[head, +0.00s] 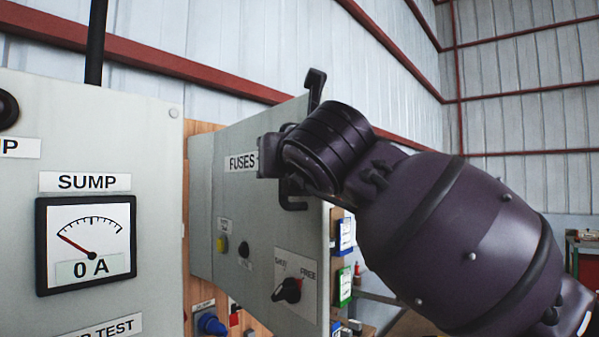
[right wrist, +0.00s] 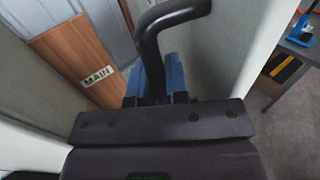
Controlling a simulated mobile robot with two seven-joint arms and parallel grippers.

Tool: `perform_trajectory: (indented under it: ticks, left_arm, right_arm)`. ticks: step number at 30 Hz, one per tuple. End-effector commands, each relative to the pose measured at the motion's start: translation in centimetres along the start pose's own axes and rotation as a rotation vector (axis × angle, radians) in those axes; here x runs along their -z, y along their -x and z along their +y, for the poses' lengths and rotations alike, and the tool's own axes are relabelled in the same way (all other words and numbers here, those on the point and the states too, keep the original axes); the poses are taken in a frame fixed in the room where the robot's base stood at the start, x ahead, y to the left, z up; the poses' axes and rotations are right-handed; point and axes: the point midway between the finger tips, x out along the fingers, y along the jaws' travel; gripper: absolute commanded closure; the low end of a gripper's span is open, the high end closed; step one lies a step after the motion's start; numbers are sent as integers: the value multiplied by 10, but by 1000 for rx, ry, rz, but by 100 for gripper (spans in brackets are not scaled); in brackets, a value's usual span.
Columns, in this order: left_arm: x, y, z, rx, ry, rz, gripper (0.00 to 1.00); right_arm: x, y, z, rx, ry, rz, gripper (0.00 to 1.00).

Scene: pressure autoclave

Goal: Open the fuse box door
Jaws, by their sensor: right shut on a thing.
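The fuse box (head: 250,225) is a grey cabinet labelled "FUSES" in the middle of the head view. Its black handle (head: 315,88) shows above and below my right gripper (head: 285,160). In the right wrist view the handle (right wrist: 160,45) is a curved black bar between the blue fingers of my right gripper (right wrist: 154,80), which is shut on it. The fingers are hidden in the head view. The face carries a yellow button (head: 221,244) and a black rotary switch (head: 288,290) marked with "FREE". I cannot tell whether the door is ajar. My left gripper is out of view.
A grey panel with a "SUMP" gauge (head: 86,243) stands close at the left. A wooden board labelled "MAIN" (right wrist: 80,60) shows in the wrist view. A blue plug-like fitting (head: 210,324) sits below the box. A workbench (right wrist: 303,45) is at the right.

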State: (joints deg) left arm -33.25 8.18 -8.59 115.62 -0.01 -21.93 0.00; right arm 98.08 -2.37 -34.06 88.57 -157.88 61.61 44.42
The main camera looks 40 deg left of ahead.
Motion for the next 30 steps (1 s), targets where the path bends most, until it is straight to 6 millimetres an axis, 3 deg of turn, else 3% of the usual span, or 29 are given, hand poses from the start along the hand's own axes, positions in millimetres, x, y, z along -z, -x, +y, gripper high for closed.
perform_trajectory:
  ticks: [9, 26, 27, 30]
  left_arm:
    - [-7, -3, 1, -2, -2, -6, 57]
    - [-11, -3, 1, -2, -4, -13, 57]
    - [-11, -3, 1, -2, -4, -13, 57]
    - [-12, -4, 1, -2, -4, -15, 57]
  right_arm:
    - [-4, 5, 13, 35, 5, -22, 100]
    - [-2, 6, 15, 46, 1, -19, 100]
    - [-2, 6, 15, 46, 1, -19, 84]
    - [-1, 6, 14, 46, -1, -17, 69]
